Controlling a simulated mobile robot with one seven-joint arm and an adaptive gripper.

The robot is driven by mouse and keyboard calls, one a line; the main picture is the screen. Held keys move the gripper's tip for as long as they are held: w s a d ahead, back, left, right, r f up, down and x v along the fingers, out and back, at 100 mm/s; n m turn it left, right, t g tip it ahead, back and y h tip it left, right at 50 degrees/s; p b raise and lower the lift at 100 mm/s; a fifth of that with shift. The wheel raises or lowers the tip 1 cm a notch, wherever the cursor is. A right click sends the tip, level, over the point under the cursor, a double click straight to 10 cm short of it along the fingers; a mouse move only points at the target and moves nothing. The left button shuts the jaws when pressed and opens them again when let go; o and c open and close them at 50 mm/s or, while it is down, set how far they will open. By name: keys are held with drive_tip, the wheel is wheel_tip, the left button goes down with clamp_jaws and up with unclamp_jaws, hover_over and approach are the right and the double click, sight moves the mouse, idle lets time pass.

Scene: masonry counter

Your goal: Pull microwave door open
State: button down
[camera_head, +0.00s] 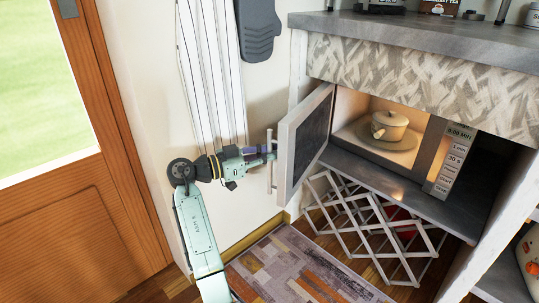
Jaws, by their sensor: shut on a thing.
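The microwave (438,157) is built into the counter at right, with its lit inside showing. Its door (304,136) is swung wide open toward the left, standing out from the front. A vertical bar handle (271,176) is on the door's outer face. My gripper (270,153) comes from the left and is shut on the handle; the fingertips are small and partly hidden at the bar. A pale lidded pot (389,125) sits on the turntable (377,142) inside the microwave.
A lattice rack (375,222) stands below the microwave, under the door. A patterned rug (290,268) lies on the wooden floor. A wooden door (75,200) is at left. A white ribbed panel (211,70) and a dark hanging item (258,28) are on the wall behind my arm.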

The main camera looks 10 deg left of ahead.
drive_tip(key=c, duration=1.6)
unclamp_jaws()
drive_tip(key=shift+c, duration=0.2)
drive_tip(key=v, duration=1.2)
drive_tip(key=shift+c, duration=0.4)
